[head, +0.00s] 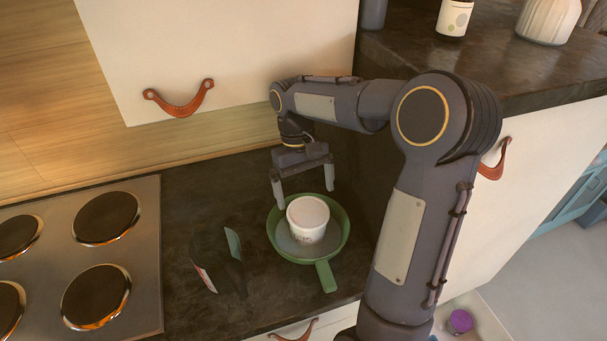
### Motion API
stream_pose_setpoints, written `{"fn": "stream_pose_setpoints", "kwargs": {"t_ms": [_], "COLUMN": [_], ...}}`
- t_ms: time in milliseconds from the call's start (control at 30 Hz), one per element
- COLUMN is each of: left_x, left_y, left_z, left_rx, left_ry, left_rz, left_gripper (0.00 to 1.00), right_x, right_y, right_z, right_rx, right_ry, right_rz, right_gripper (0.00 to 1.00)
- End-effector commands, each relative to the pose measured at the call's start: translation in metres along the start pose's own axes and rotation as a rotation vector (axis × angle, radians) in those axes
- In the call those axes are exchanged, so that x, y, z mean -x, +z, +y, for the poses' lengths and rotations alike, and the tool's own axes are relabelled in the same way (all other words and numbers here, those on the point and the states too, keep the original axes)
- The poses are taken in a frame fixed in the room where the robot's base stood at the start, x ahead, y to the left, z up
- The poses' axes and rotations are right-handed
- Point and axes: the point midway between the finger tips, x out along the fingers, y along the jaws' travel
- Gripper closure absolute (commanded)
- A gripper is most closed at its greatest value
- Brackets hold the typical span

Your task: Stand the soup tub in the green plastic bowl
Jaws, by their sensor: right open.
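The soup tub (308,219) is a white round tub with a lid and dark print on its side. It stands upright inside a green round vessel (325,273) on the dark counter. This vessel has a short handle pointing to the front and looks more like a pan; it is the only green vessel I can make out. My right gripper (303,197) is open and empty, pointing down just behind and above the tub. Its fingers are spread wide, apart from the tub as far as I can tell. My left gripper is out of view.
A hob (149,263) with several burners fills the left. A dark object with green and white-red parts (232,243) lies between hob and vessel. A white cabinet front (230,45) with a leather pull (180,102) is behind. A bottle (454,17) stands on the higher counter.

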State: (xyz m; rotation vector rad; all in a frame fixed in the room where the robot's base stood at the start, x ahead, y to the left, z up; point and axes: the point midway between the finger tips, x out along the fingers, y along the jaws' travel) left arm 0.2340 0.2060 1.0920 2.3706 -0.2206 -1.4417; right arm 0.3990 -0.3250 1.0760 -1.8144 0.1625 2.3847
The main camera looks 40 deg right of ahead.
Motion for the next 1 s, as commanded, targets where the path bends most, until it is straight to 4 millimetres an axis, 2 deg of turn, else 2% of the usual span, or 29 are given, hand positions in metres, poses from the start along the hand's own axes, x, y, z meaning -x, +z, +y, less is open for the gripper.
{"fn": "stream_pose_setpoints", "kwargs": {"t_ms": [100,200,333,433,533,667,800,900,1000], "left_x": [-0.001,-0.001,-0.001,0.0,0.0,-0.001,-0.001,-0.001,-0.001], "left_y": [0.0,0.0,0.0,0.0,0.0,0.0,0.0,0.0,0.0], "left_z": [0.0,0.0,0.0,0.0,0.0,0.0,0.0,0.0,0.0], "left_rx": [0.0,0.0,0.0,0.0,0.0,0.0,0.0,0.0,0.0], "left_ry": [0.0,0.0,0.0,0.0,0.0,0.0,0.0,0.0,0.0], "left_rz": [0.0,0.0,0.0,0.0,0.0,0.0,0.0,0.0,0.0], "left_gripper": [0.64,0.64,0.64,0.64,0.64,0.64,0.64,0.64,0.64], "right_x": [0.021,0.033,0.041,0.044,0.045,0.037,0.017,-0.002,-0.018], "right_y": [0.0,0.0,0.003,0.015,0.04,0.086,0.132,0.156,0.17], "right_z": [0.0,0.0,-0.001,-0.004,-0.012,-0.029,-0.052,-0.066,-0.078], "right_rx": [0.001,0.001,0.003,0.012,0.032,0.062,0.084,0.088,0.088], "right_ry": [-0.001,-0.001,-0.005,-0.022,-0.063,-0.149,-0.25,-0.315,-0.365], "right_rz": [0.003,0.002,0.008,0.044,0.122,0.275,0.45,0.557,0.636], "right_gripper": [0.0,0.0,0.0,0.0,0.0,0.0,0.0,0.0,0.0]}}
